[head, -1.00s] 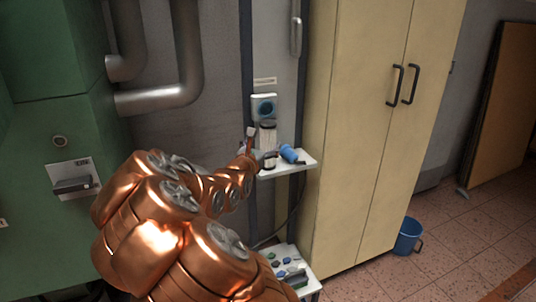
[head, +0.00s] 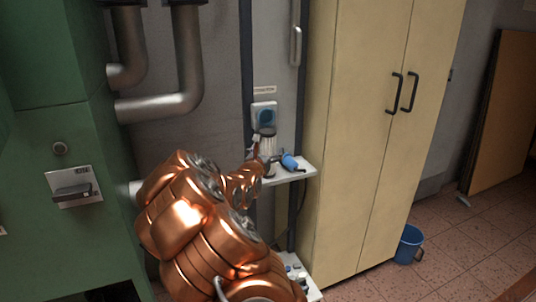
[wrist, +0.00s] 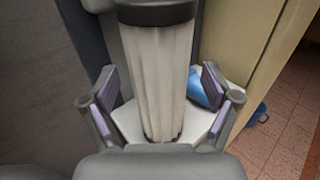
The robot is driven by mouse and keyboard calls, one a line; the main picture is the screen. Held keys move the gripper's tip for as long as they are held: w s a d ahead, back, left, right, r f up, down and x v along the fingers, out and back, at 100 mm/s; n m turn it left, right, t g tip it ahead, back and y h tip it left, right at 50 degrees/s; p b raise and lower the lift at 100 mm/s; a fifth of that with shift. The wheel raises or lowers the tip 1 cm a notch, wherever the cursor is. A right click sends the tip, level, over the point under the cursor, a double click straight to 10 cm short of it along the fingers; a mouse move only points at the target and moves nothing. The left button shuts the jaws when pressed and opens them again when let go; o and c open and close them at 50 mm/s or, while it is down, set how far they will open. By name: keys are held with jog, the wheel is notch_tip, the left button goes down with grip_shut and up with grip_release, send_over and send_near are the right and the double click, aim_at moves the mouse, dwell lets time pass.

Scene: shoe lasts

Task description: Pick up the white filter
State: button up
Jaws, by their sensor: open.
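The white filter (wrist: 160,75) is an upright pleated cylinder with a black top cap. It stands over the white shelf, and in the wrist view it fills the space ahead between the fingers. In the head view the filter (head: 268,143) shows small above the shelf, partly hidden by my arm. My gripper (wrist: 160,98) is open, with one finger on each side of the filter and a visible gap at both sides. In the head view my gripper (head: 268,158) is at the shelf, small and hard to make out.
A blue cylinder (head: 289,161) lies on the white shelf (head: 298,173) just right of the filter. A cream cabinet (head: 350,130) stands close on the right. A lower shelf holds several small items.

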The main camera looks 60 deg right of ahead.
jog(key=shift+w+d, duration=0.2)
jog(key=shift+d, duration=0.35)
jog(key=c, duration=1.5)
